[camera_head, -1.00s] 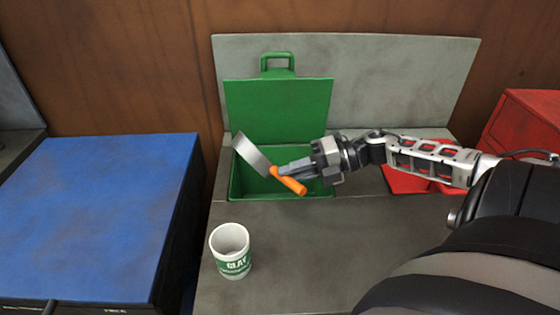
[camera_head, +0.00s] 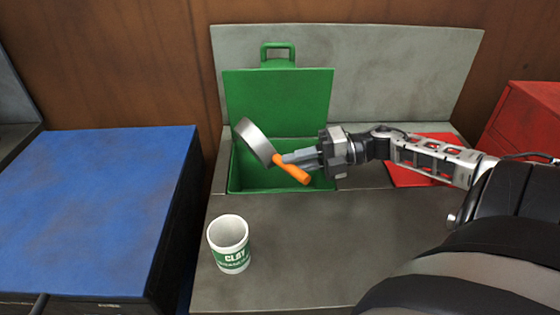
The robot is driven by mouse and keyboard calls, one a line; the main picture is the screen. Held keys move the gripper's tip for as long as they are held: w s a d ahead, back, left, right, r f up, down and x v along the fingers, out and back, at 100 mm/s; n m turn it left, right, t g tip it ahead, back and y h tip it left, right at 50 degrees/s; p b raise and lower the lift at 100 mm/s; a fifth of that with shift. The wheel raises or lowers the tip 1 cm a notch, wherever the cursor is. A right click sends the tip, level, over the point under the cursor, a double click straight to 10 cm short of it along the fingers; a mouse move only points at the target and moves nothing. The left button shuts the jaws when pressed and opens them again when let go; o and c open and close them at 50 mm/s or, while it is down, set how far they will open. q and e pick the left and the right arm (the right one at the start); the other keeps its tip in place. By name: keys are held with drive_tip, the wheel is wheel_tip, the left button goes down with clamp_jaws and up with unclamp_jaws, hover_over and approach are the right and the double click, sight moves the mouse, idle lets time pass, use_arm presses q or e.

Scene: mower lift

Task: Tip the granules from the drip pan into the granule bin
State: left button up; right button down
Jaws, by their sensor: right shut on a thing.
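The drip pan (camera_head: 256,143) is a small round grey metal pan with an orange handle (camera_head: 293,170). My right gripper (camera_head: 283,160) is shut on the pan near the handle and holds it above the granule bin. The bin's floor is partly hidden. My left gripper is not in view.
A white cup labelled CLAY (camera_head: 229,246) stands on the grey bench (camera_head: 300,245) in front of the bin. A blue cabinet (camera_head: 95,210) is on the left. A red flat thing (camera_head: 420,175) lies behind my arm and a red box (camera_head: 525,130) is at the right.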

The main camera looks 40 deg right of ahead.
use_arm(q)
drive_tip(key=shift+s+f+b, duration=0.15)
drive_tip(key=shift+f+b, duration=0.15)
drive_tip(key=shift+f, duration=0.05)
use_arm(e)
drive_tip(key=shift+d, duration=0.1)
